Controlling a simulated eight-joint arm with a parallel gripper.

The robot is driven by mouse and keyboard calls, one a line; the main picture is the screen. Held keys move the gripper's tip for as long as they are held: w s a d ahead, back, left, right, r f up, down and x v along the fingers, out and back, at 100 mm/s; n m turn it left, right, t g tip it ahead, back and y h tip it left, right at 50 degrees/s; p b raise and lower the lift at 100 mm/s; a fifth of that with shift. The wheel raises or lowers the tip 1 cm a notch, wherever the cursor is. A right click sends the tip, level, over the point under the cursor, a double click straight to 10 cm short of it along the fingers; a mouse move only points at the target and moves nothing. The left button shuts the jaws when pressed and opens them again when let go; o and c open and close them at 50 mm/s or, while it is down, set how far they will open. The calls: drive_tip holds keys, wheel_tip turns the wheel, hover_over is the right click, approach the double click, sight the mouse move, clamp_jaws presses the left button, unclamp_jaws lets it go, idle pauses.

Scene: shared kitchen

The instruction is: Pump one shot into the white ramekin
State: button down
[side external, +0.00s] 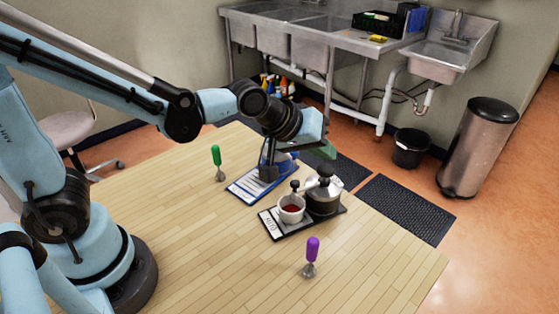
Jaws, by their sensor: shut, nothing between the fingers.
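The white ramekin (291,211) stands on a dark tray (283,233) with a white label, and dark red contents show inside it. A dark, rounded pump jar (323,199) stands just right of it on the same tray. A small black knob (295,185) shows above the ramekin's far rim; I cannot tell what it belongs to. My gripper (268,173) points down, shut and empty, over the blue-edged tray (243,188), left of and behind the ramekin and apart from it. My wrist hides part of what stands behind it.
A green-handled tool (216,161) stands at the back left of the wooden table (190,240). A purple-handled tool (312,254) stands in front of the dark tray. A green item (325,150) partly shows behind my wrist. The table's left front is clear.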

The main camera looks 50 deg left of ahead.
sight(328, 167)
drive_tip(key=shift+f, duration=0.1)
idle(0.3)
drive_tip(key=shift+f, duration=0.35)
drive_tip(key=shift+f, duration=1.2)
idle(1.1)
drive_tip(key=shift+r, duration=1.65)
drive_tip(key=shift+r, duration=3)
